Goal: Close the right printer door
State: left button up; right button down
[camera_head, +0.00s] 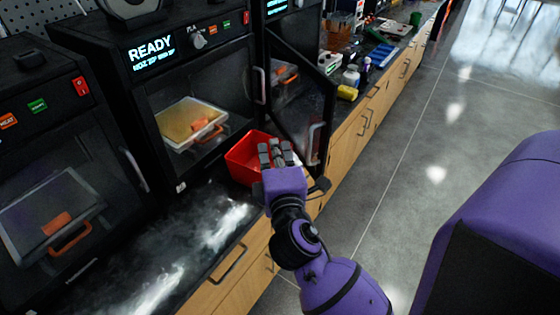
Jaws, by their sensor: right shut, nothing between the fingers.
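The right printer (279,25) is a black cabinet at the top middle, partly cut off by the top edge. Its dark-framed glass door (301,68) stands open, swung out over the counter's front side. The door's pale handle (315,138) is near its lower outer end. My right gripper (275,153), with grey fingers and a purple wrist, is shut and empty. In the picture it is just left of and below the door's lower end, in front of the red bin. I cannot tell whether it touches the door. My left gripper is not in view.
A red bin (238,163) sits on the black counter by my right gripper. The middle printer (150,62), lit READY, and the left printer (45,135) have shut doors. Bottles and a yellow item (347,92) stand beyond the open door. The grey floor (400,170) is clear.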

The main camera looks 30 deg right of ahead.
jog(key=shift+s+d, duration=1.3)
jog(key=shift+d, duration=0.15)
